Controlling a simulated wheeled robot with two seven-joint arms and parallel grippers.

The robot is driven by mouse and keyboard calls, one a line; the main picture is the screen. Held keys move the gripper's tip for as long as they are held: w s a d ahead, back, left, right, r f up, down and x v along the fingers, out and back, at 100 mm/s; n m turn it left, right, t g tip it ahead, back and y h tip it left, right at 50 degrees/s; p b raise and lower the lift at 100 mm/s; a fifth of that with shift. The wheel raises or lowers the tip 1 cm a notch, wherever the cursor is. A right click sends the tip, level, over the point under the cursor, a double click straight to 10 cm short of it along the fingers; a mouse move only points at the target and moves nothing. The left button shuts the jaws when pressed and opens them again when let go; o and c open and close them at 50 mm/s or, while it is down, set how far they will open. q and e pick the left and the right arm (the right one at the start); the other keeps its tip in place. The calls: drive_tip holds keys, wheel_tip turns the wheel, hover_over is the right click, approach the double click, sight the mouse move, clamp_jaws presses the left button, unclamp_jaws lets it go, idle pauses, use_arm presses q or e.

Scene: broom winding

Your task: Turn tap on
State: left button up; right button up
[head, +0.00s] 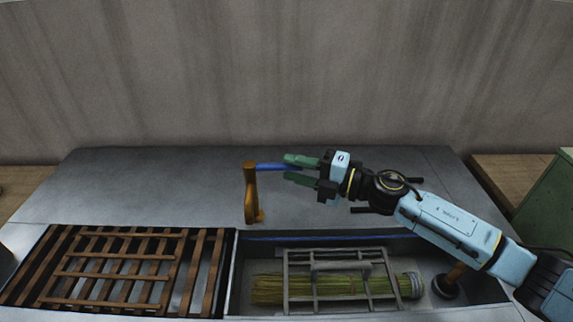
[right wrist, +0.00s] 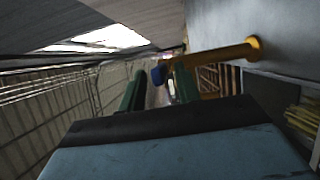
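The tap (head: 252,192) is an orange-brown post standing on the grey counter behind the basin, with a blue lever (head: 272,167) reaching right from its top. My right gripper (head: 302,170) is open, with its two green fingers pointing left at the lever's free end. In the right wrist view the tap's orange body (right wrist: 215,56) runs in from the right, and the blue lever end (right wrist: 158,75) shows between the spread fingers (right wrist: 160,92). I cannot tell whether a finger touches the lever. My left gripper is out of view.
Below the tap, a sunken basin holds a straw broom head (head: 268,289) under a metal frame (head: 340,255). A wooden slatted rack (head: 120,262) covers the left basin. A dark round-based plunger-like object (head: 446,287) stands at right. A green cabinet (head: 548,215) is at the far right.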

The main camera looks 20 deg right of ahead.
sight(273, 167)
drive_tip(key=shift+x, duration=1.15)
clamp_jaws()
